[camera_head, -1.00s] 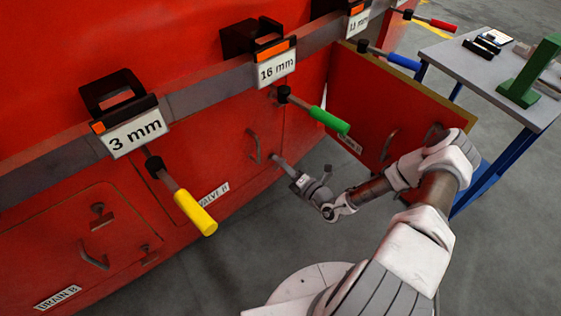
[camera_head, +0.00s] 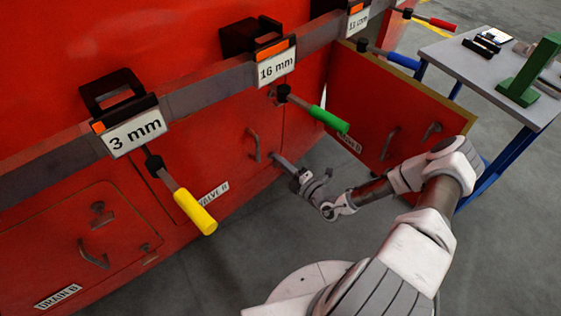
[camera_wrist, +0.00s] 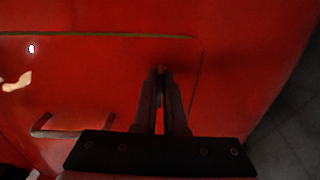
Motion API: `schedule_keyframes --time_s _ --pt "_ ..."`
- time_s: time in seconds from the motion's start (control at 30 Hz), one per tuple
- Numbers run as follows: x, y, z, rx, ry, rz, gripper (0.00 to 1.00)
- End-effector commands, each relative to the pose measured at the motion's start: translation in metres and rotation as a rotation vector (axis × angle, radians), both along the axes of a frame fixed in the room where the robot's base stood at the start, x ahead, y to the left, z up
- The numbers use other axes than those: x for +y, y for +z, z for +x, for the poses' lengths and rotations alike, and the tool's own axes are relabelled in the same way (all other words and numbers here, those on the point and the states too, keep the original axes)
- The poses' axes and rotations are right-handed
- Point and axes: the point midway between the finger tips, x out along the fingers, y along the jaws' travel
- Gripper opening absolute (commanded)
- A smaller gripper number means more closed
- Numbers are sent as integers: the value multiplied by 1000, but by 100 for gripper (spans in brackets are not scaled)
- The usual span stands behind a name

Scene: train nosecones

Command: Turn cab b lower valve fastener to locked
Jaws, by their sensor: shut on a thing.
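The red valve B panel (camera_head: 205,150) is closed on the train's side, with a "VALVE B" label (camera_head: 212,195) and a grey bar handle (camera_head: 253,145). My gripper (camera_head: 273,156) reaches the panel's lower right area, right of the handle. In the wrist view, my gripper (camera_wrist: 162,72) has its two dark fingers close together at the red face, just inside the panel's rounded corner edge. It is shut on the lower valve fastener, which the fingertips almost wholly hide, so its angle cannot be told. The handle also shows in the wrist view (camera_wrist: 75,133).
The drain B panel (camera_head: 75,240) is closed at lower left. A red door (camera_head: 385,110) stands open to the right, near my arm. Yellow (camera_head: 195,212) and green (camera_head: 329,120) grips stick out above. A workbench (camera_head: 470,70) stands at back right.

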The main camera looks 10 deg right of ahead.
Motion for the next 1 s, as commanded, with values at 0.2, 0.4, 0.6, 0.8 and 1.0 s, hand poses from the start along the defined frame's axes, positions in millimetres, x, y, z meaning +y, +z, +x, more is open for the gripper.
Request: schedule_keyframes --time_s 0.2,0.4,0.6,0.8,1.0 --pt "0 0 0 0 0 2 0" --pt "0 0 0 1 0 2 39" --pt "0 0 0 0 0 1 39" --pt "0 0 -1 0 1 1 39" --pt "-1 0 -6 1 5 0 39"
